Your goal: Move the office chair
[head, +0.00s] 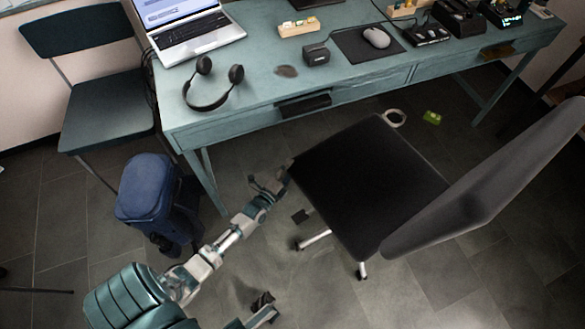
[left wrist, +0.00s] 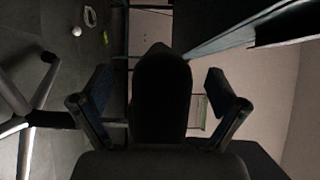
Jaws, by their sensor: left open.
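The office chair has a dark flat seat (head: 365,185) and a grey backrest (head: 490,180) on the right in the head view. Castors and pale base legs show below the seat; the chair's base (left wrist: 22,122) is also at the left of the left wrist view. My left gripper (head: 268,183) is at the seat's left edge, open. Its spread fingers show in the left wrist view (left wrist: 160,105), with a dark rounded shape between them that I cannot identify. Contact with the seat cannot be told. What looks like my right gripper (head: 262,304) is low in the head view, partly seen.
A teal desk (head: 250,120) stands behind the chair, with a laptop (head: 190,35), headphones (head: 210,85) and a mouse (head: 376,38). A dark chair (head: 105,105) and a blue bag (head: 147,188) are at left. A white ring (head: 394,118) and green item (head: 432,117) lie on the floor.

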